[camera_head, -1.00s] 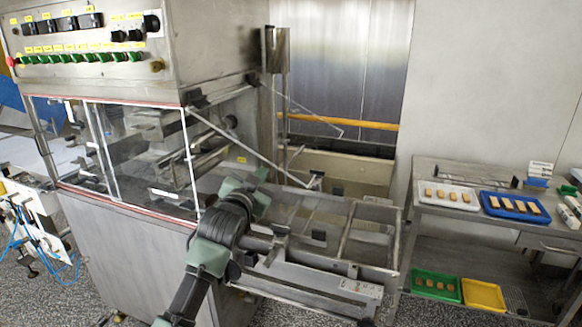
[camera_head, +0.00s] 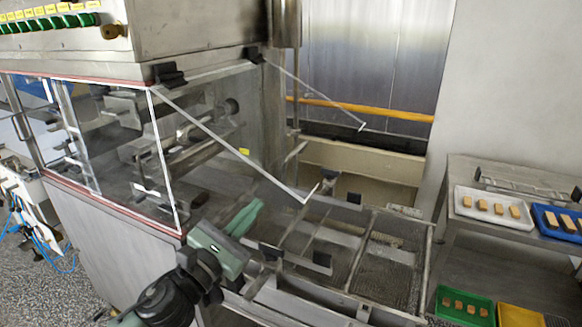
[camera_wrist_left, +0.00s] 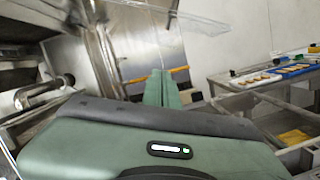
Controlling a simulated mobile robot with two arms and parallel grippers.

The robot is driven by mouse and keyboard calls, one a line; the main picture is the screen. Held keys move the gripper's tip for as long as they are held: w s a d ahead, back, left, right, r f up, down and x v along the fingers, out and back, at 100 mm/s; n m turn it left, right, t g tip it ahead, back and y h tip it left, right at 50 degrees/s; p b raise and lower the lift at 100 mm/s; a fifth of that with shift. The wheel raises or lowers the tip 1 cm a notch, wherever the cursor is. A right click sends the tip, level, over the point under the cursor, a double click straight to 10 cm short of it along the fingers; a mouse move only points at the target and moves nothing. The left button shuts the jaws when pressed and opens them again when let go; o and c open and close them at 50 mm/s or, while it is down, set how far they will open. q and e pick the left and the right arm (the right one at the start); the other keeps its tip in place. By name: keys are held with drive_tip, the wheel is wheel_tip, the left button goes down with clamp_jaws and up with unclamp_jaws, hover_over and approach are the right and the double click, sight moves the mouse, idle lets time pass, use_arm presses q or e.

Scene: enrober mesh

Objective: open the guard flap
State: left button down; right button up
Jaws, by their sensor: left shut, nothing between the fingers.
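The guard flap (camera_head: 235,120) is a clear panel with white side edges, hung from black hinges at the top of the machine's end opening. It slants outward and down to the right, its free edge standing away from the opening over the conveyor frame. It also shows as a clear sheet at the top of the left wrist view (camera_wrist_left: 185,17). My left gripper (camera_head: 246,216) is green, shut and empty, low by the near side of the flap. I cannot tell whether it touches the flap. Its fingers show in the left wrist view (camera_wrist_left: 161,88). My right gripper is not in view.
The conveyor frame (camera_head: 352,262) with wire mesh extends right from the machine (camera_head: 110,235). A side table (camera_head: 478,170) at the right bears a white tray (camera_head: 463,200) and a blue tray (camera_head: 538,224). A green tray (camera_head: 442,311) and a yellow tray (camera_head: 512,314) sit lower.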

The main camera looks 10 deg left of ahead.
sight(285, 170)
use_arm(q)
drive_tip(key=w+d+r+p, duration=0.1)
drive_tip(key=w+p, duration=0.1)
drive_tip(key=w+d+r+p, duration=0.2)
drive_tip(key=w, duration=0.1)
drive_tip(key=w+d+r+p, duration=0.1)
drive_tip(key=w+d+r, duration=0.1)
drive_tip(key=w, duration=0.1)
drive_tip(key=shift+d+r+p, duration=0.2)
drive_tip(key=shift+r+p, duration=0.05)
drive_tip(key=shift+p, duration=0.15)
drive_tip(key=shift+s+d+r, duration=0.15)
drive_tip(key=shift+s+r, duration=0.05)
drive_tip(key=shift+r, duration=0.1)
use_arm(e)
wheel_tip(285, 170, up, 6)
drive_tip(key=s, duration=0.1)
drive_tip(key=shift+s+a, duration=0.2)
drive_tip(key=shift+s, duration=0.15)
use_arm(q)
drive_tip(key=shift+w, duration=0.1)
